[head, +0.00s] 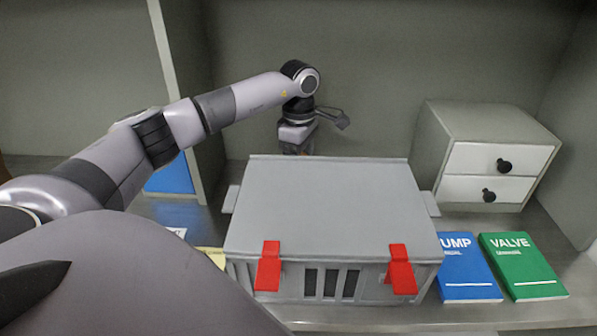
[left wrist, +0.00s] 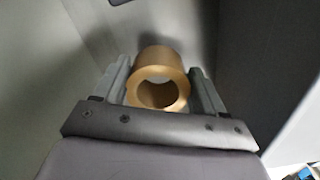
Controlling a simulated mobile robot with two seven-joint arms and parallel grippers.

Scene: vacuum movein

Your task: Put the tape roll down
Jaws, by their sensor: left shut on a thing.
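The tape roll (left wrist: 160,67) is a tan-gold ring that shows in the left wrist view between the two fingers of my left gripper (left wrist: 165,92). The fingers are shut on it, one at each side. In the head view my left arm reaches over to the back, and the left gripper (head: 297,146) points down behind the grey case. The case hides the fingertips and the roll there. Whether the roll touches the surface below cannot be told. My right gripper is not in view.
The grey case (head: 320,205) with red latches fills the middle. A small drawer cabinet (head: 485,125) stands at the right back. A blue book (head: 466,262) and a green book (head: 522,262) lie right of the case. Panels rise behind and at the left.

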